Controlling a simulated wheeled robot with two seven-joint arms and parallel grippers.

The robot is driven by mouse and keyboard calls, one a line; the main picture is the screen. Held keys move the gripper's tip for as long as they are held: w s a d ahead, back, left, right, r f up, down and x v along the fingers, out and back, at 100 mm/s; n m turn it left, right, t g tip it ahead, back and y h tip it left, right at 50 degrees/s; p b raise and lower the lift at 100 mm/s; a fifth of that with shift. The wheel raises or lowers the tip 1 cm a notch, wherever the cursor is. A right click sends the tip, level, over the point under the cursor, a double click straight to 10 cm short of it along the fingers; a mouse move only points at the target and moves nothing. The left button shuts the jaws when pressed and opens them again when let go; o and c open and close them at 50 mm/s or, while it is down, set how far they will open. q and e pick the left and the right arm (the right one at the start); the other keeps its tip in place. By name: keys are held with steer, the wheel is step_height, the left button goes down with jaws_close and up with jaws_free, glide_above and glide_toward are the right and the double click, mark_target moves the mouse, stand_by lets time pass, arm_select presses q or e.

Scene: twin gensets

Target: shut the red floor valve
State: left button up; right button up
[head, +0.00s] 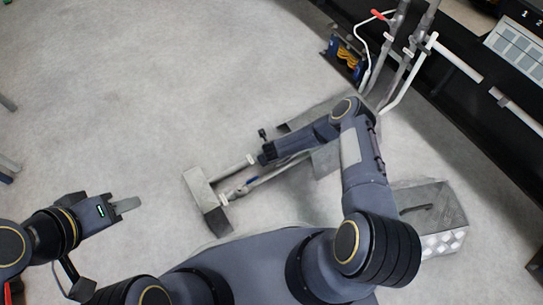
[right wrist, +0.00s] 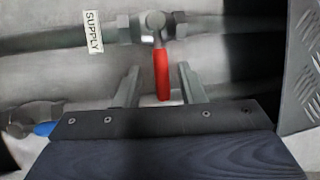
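The red floor valve's lever (right wrist: 162,76) shows in the right wrist view, below a metal valve body on a pipe with a SUPPLY tag (right wrist: 94,32). In that picture the lever lies across the pipe's line. My right gripper (right wrist: 160,84) is open, with one finger on each side of the lever and a gap on both sides. In the head view my right gripper (head: 262,152) is over the floor pipes and the red lever cannot be made out there. My left gripper (head: 128,205) is over bare floor at the left; its fingers show edge-on.
A blue lever (head: 252,181) sits on the neighbouring pipe; it also shows in the right wrist view (right wrist: 44,129). A grey block (head: 205,195) ends the pipes. A tread-plate box (head: 435,215) stands right. Upright pipes (head: 400,60) stand at the back; floor at left is clear.

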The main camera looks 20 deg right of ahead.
steer(key=p+v, duration=0.3)
steer(key=v, duration=0.4)
steer(key=shift+r+p, duration=0.4)
steer(key=shift+s, duration=0.1)
